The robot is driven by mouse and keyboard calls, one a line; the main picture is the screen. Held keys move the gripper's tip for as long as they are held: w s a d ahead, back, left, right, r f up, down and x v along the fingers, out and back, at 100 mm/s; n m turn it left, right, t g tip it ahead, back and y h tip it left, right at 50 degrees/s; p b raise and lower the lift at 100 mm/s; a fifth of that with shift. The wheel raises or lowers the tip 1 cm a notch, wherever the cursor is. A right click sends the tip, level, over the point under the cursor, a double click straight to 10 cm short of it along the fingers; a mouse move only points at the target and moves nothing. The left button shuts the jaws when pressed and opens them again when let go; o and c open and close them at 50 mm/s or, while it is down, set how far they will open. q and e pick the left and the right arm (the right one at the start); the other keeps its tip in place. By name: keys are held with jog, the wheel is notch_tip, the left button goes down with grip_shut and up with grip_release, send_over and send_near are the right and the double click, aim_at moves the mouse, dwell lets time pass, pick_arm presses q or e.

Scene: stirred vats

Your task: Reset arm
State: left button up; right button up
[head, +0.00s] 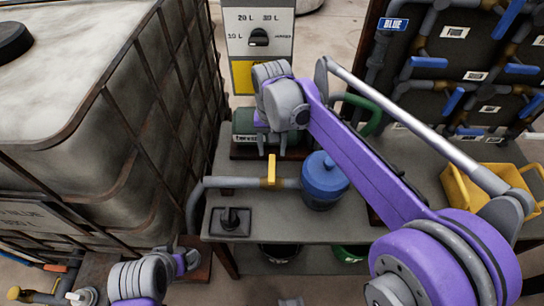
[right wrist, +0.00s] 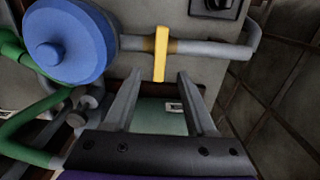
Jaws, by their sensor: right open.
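My right gripper (head: 271,145) is over the far left part of the grey bench, its purple arm reaching in from the right. In the right wrist view its two fingers (right wrist: 159,76) are apart with nothing between them. A yellow valve handle (right wrist: 160,55) on a grey pipe shows just beyond the fingertips in that view. It also shows in the head view (head: 271,170), below the gripper. I cannot tell whether they touch. My left arm shows at the bottom left; its gripper (head: 186,260) is partly seen and its fingers are unclear.
A blue-lidded vessel (head: 324,178) stands on the bench (head: 232,256), right of the handle. A labelled green box (head: 243,125) sits behind. A large caged tank (head: 75,120) is close on the left. A yellow bin (head: 470,195) and a pipe panel (head: 455,60) are on the right.

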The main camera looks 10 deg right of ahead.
jog(key=shift+r, duration=0.75)
jog(key=s+d+f+n+t+p, duration=0.1)
jog(key=s+d, duration=0.3)
jog(key=s, duration=0.6)
jog(key=s+d+f+n+t+p, duration=0.1)
jog(key=s+d+t+p, duration=0.3)
jog(key=s, duration=0.6)
jog(key=shift+s+d+f, duration=0.3)
jog(key=shift+d+f, duration=0.15)
jog(key=shift+f, duration=0.1)
